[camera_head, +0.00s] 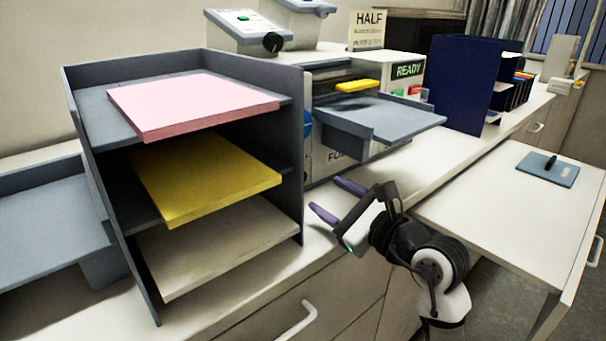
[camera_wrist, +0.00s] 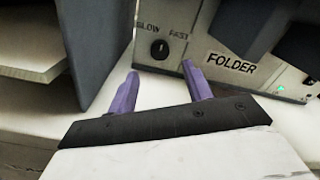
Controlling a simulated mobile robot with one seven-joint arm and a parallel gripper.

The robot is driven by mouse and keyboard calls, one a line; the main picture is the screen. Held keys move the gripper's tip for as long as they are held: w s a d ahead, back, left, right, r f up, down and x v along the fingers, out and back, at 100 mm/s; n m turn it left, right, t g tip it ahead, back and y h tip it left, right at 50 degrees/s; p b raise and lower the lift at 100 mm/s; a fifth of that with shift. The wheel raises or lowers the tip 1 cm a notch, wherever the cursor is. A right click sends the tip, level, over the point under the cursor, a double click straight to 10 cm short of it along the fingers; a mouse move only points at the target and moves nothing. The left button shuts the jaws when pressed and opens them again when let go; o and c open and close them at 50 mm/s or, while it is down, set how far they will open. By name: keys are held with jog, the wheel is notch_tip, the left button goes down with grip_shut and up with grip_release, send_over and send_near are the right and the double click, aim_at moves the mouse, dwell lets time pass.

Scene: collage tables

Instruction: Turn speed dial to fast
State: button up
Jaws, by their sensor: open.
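The speed dial (camera_wrist: 159,49) is a small black round knob on the pale front panel of the folder machine (camera_wrist: 232,64). It shows in the wrist view under the words SLOW on the left and FAST on the right. Its pointer looks roughly upright, but it is too small to be sure. My gripper (camera_wrist: 160,85) is open and empty, its two purple fingers apart below the dial and not touching it. In the head view my gripper (camera_head: 330,199) is in front of the machine, low over the counter; the dial cannot be made out there.
A grey paper rack (camera_head: 303,130) with pink, yellow and white stacks stands close left of my gripper. The machine's grey output tray (camera_head: 415,119) juts out above it. A dark blue organiser (camera_head: 460,85) stands further right. The counter between rack and organiser has some free room.

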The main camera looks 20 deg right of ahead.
jog(key=p+x, duration=0.2)
jog(key=x, duration=0.5)
jog(key=shift+w+a+f, duration=0.1)
jog(key=shift+w, duration=0.25)
jog(key=shift+c, duration=0.4)
jog(key=c, duration=0.9)
jog(key=shift+m, duration=0.4)
jog(key=m, duration=0.3)
jog(key=shift+m+b, duration=0.3)
jog(key=shift+m+p, duration=0.45)
jog(key=shift+m, duration=1.75)
